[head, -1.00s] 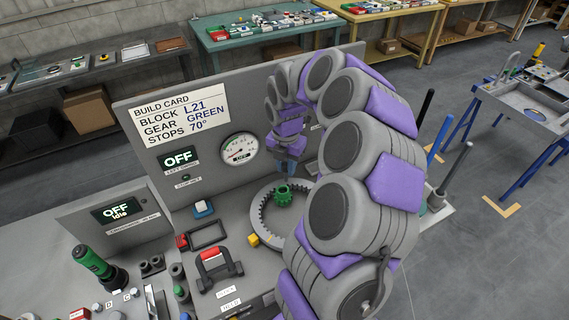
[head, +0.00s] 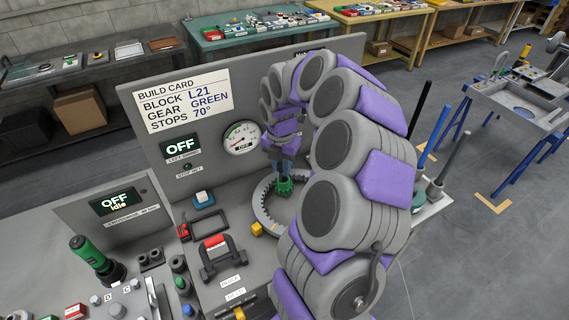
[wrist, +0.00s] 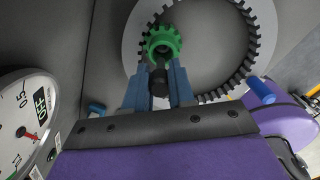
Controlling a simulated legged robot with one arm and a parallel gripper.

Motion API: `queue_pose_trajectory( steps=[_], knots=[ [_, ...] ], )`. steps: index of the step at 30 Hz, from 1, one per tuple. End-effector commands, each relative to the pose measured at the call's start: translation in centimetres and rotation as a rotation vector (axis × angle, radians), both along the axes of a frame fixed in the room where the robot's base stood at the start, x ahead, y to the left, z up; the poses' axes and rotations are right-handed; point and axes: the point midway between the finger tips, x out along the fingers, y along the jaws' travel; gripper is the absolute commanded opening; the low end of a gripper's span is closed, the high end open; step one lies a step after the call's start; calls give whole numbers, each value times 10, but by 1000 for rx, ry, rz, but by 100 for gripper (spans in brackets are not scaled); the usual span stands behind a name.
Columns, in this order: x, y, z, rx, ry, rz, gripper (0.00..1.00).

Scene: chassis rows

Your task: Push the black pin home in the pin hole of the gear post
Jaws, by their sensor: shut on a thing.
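The green gear (head: 284,187) stands inside the large grey toothed ring (head: 262,212). In the wrist view the green gear (wrist: 164,41) is just beyond my fingertips, with a dark centre that is the post's top or hole. My gripper (wrist: 159,88) has its blue fingers shut on the black pin (wrist: 158,80). The pin's far end reaches the near edge of the gear in the picture; I cannot tell whether it touches or has entered the pin hole. In the head view my gripper (head: 285,170) is close above the gear, and the pin is hidden there.
An upright grey panel with the build card (head: 183,100) and a round gauge (head: 241,138) stands close to my gripper. A yellow block (head: 257,229) sits by the ring. A red-topped clamp (head: 217,246) is at the front left.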

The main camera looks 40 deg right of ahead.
Motion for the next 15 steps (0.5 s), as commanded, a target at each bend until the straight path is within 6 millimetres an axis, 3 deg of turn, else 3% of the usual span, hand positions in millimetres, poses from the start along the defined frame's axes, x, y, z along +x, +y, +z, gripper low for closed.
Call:
queue_pose_trajectory(
  steps=[15],
  knots=[
    [-1, 1, -4, 10, 4, -1, 0]
  ],
)
